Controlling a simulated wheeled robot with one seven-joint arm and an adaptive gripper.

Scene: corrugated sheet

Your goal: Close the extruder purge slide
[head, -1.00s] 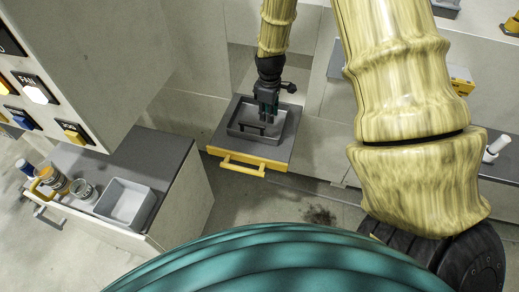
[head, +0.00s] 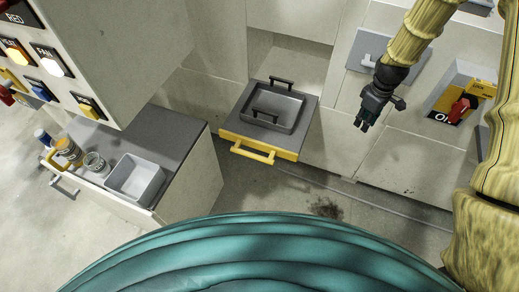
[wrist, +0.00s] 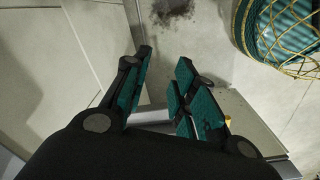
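The purge slide (head: 228,132) is a grey drawer pulled out of the machine front, with a yellow front edge and a yellow bar handle (head: 254,152). A dark grey tray (head: 290,126) with two black handles sits in it. My gripper (head: 362,126) hangs in the air to the right of the slide, apart from it. In the wrist view my gripper's fingers (wrist: 163,72) are spread with nothing between them, so it is open and empty.
At left a counter (head: 165,130) carries a grey bin (head: 137,177) and several jars. A button panel (head: 40,60) overhangs it. A red switch (head: 459,108) on a yellow box is at right. The floor (head: 280,195) before the slide is clear, with a dark stain.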

